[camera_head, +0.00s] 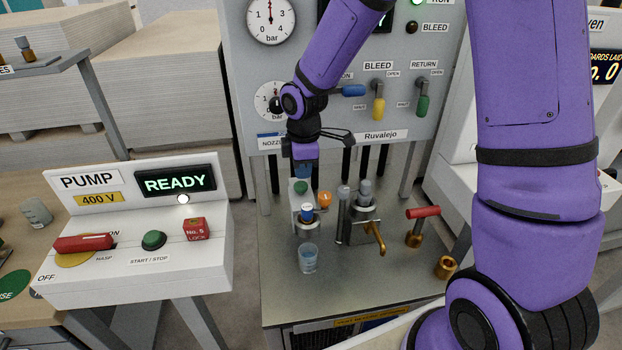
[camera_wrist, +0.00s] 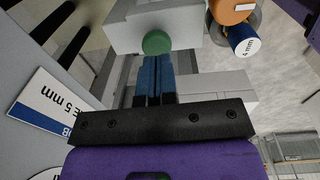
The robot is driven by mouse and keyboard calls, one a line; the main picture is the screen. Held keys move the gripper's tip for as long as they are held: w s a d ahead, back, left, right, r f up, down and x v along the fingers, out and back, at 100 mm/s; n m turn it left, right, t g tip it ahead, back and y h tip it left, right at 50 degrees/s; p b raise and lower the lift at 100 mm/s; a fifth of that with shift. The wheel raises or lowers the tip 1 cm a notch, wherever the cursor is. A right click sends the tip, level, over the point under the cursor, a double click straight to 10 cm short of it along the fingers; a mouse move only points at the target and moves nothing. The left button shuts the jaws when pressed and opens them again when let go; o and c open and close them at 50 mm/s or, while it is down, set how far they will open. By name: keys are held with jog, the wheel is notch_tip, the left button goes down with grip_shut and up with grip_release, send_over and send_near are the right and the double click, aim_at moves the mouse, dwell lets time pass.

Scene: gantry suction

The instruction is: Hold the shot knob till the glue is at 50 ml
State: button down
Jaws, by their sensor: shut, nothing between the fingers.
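A green knob (camera_head: 301,187), likely the shot knob, sits on a pale block on the grey bench. My gripper (camera_head: 303,172) is shut and empty, pointing down just above the knob. In the wrist view, the closed blue fingers (camera_wrist: 155,68) end right at the green knob (camera_wrist: 157,43); I cannot tell whether they touch it. A blue-capped nozzle (camera_head: 307,211) stands beside the block, marked 4 mm in the wrist view (camera_wrist: 245,45). A clear cup (camera_head: 308,258) with blue markings stands below it. Its glue level is too small to read.
An orange knob (camera_head: 324,199), a brass tap (camera_head: 374,238) and a red-handled valve (camera_head: 420,228) stand to the right. The gauge panel (camera_head: 340,60) rises behind. The pump box (camera_head: 130,262) at left reads READY.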

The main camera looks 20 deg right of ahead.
aim_at(304, 187)
notch_tip(304, 187, up, 9)
jog(key=shift+s+r, duration=0.15)
jog(key=shift+r, duration=0.05)
dwell(1.4)
dwell(0.5)
jog(key=s+d+r+m+t, duration=0.1)
jog(key=s+d+r+m, duration=0.2)
jog(key=s+r+m, duration=0.2)
jog(key=s+d+r+m+t, duration=0.2)
jog(key=s+r+m, duration=0.3)
jog(key=s, duration=0.7)
jog(key=s+d+r+m+t, duration=0.1)
jog(key=s+d+r+m, duration=0.3)
jog(key=s, duration=0.4)
jog(key=shift+s+d+r+m+t, duration=0.2)
jog(key=shift+r+m+t, duration=0.1)
jog(key=shift+r+m, duration=0.55)
jog(key=shift+w, duration=0.1)
